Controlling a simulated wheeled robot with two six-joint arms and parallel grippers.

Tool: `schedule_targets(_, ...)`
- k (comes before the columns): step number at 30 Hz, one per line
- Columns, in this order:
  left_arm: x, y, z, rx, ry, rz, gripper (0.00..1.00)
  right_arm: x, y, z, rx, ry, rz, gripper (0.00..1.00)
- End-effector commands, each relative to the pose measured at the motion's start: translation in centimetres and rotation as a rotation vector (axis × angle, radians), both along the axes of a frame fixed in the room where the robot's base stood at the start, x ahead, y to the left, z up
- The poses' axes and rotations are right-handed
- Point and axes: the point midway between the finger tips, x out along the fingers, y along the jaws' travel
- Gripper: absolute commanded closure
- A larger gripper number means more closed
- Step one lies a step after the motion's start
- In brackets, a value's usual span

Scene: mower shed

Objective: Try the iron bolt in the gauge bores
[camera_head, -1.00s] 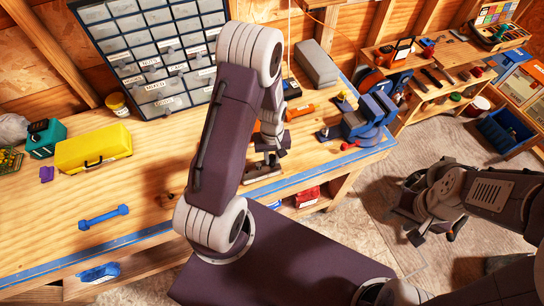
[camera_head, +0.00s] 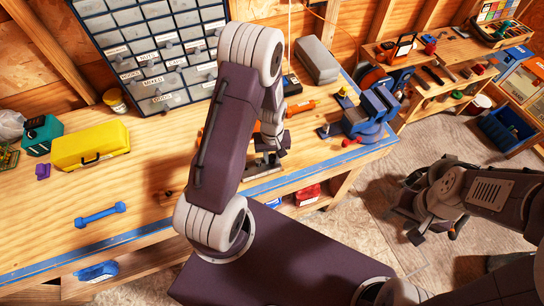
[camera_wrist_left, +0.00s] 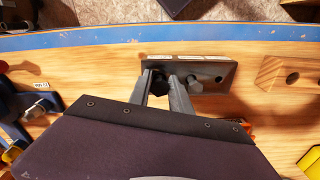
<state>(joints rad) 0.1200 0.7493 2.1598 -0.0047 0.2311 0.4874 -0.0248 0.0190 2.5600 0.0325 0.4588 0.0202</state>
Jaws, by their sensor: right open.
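My left gripper (camera_head: 268,156) points down over the dark gauge block (camera_head: 257,173) near the bench's front edge. In the left wrist view the gauge (camera_wrist_left: 215,73) is a dark plate with a pale strip, and the fingertips (camera_wrist_left: 163,80) are at its left part. A dark hexagonal piece, seemingly the iron bolt (camera_wrist_left: 159,86), shows between the fingers; its lower part is hidden, so I cannot tell whether it is in a bore. My right gripper (camera_head: 425,232) is open over the floor.
A wooden block with holes (camera_wrist_left: 285,74) is beside the gauge. A grey bolt (camera_wrist_left: 36,111) is by a small label at left. A blue vise (camera_head: 370,112), yellow case (camera_head: 90,146) and blue dumbbell-shaped piece (camera_head: 100,215) are on the bench.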

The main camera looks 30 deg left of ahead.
Motion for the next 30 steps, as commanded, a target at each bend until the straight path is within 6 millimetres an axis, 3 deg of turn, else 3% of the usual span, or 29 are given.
schedule_targets(1,0.0,0.0,0.0,0.000,0.000,0.000,0.59,0.0,0.0,0.1,0.000,0.000,0.000,0.58)
schedule_targets(2,0.0,0.0,0.0,0.000,0.000,0.000,0.53,0.0,0.0,0.1,0.000,0.000,0.000,0.58)
schedule_targets(14,0.1,0.0,0.6,0.001,-0.003,0.000,0.53,0.0,0.0,-0.2,0.000,0.000,0.000,0.58)
schedule_targets(25,0.1,0.0,7.0,0.001,-0.007,0.000,0.53,0.0,0.0,-1.4,0.000,0.000,0.000,0.58)
schedule_targets(30,0.0,0.0,8.9,0.000,-0.002,0.000,0.53,0.0,0.0,-1.6,0.000,0.000,0.000,0.58)
